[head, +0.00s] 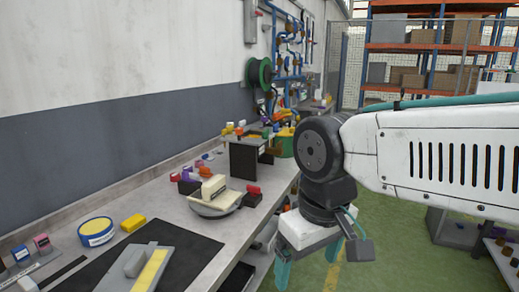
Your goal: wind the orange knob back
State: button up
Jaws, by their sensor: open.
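A round grey turntable (211,209) sits on the workbench, left of my arm, with a cream block (213,188) standing on it. I cannot make out an orange knob on it for certain. A small orange piece (239,131) shows farther back on top of a dark stand, but I cannot tell what it is. My gripper (308,261) hangs with its teal fingers pointing down, apart and empty, off the bench's right edge. It is to the right of the turntable and nearer the camera, touching nothing that I can see.
The grey bench (180,215) runs along the wall. A dark mat (195,262) carries a grey block with a yellow strip (150,270). A yellow-and-blue tape roll (96,231) lies at left. A dark stand (243,160) rises behind the turntable.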

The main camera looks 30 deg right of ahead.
aim_at(238, 131)
jog(key=z, duration=0.1)
jog(key=k, duration=0.4)
jog(key=z, duration=1.45)
jog(key=i, duration=0.7)
jog(key=u, duration=0.8)
jog(key=i, duration=0.7)
jog(key=u, duration=0.7)
